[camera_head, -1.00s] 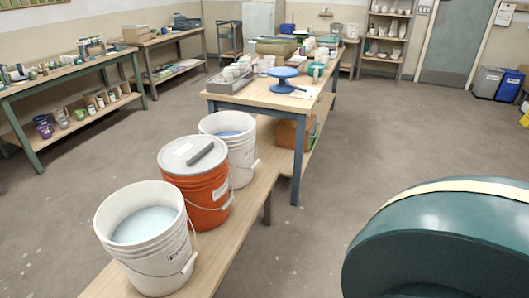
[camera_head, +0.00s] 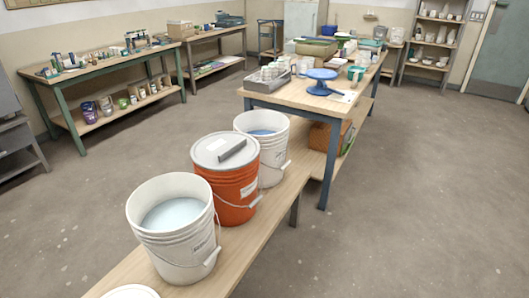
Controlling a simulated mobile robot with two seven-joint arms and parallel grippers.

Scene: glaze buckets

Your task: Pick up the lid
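A pale grey lid (camera_head: 211,150) sits flat on top of the orange bucket (camera_head: 238,188), the middle of three buckets on a wooden bench. A dark grey bar (camera_head: 232,150) lies across the lid, with a small white label beside it. At the bottom edge, the top of a white round thing (camera_head: 131,292) shows, mostly cut off; I cannot tell whether it is another lid. Neither of my grippers is in view.
The open white buckets (camera_head: 190,250) and (camera_head: 272,165) holding pale blue liquid stand before and behind the orange one. The bench (camera_head: 245,262) meets a worktable (camera_head: 285,93) with a blue turntable (camera_head: 321,82). Floor (camera_head: 410,200) to the right is clear.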

